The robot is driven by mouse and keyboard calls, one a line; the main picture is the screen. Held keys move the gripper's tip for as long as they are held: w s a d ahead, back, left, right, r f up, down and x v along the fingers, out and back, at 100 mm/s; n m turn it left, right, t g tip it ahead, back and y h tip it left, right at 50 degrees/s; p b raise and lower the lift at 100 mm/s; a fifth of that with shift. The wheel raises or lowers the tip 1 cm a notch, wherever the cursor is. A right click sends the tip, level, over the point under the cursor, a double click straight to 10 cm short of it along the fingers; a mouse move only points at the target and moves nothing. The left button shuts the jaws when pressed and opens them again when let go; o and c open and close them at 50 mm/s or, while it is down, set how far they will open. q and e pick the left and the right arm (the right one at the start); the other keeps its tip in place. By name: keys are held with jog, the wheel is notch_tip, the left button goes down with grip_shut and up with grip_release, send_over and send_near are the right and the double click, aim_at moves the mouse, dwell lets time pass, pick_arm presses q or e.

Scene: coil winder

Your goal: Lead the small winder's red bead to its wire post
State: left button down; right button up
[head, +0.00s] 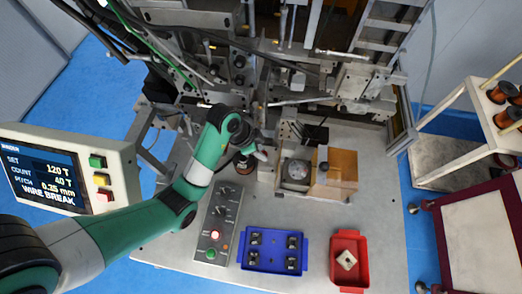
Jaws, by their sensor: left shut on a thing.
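My left gripper (261,155) reaches in from the left and points right, at the left side of the small winder (296,171). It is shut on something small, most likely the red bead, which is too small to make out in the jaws. The small winder has a round grey part and an amber see-through cover (343,168) on its right side. A dark copper-coloured spool (245,165) shows just below my left wrist. I cannot make out the wire or pick out the wire post for certain. My right gripper is not in view.
A grey switch panel (217,215) with a lit red button stands in front. A blue tray (272,268) with several small metal parts and a red tray (349,284) lie right of it. A display (45,181) reads "WIRE BREAK". Large machinery fills the back.

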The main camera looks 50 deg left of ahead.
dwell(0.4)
pick_arm(q)
jog(key=shift+f+b, duration=1.05)
jog(key=shift+b, duration=0.05)
jog(key=c, duration=0.6)
grip_release()
jog(key=shift+r, duration=0.1)
jog(key=p+v, duration=0.8)
jog(key=v, duration=0.3)
jog(key=shift+s+a+r, duration=0.1)
jog(key=shift+s+r, duration=0.05)
jog(key=shift+r, duration=0.05)
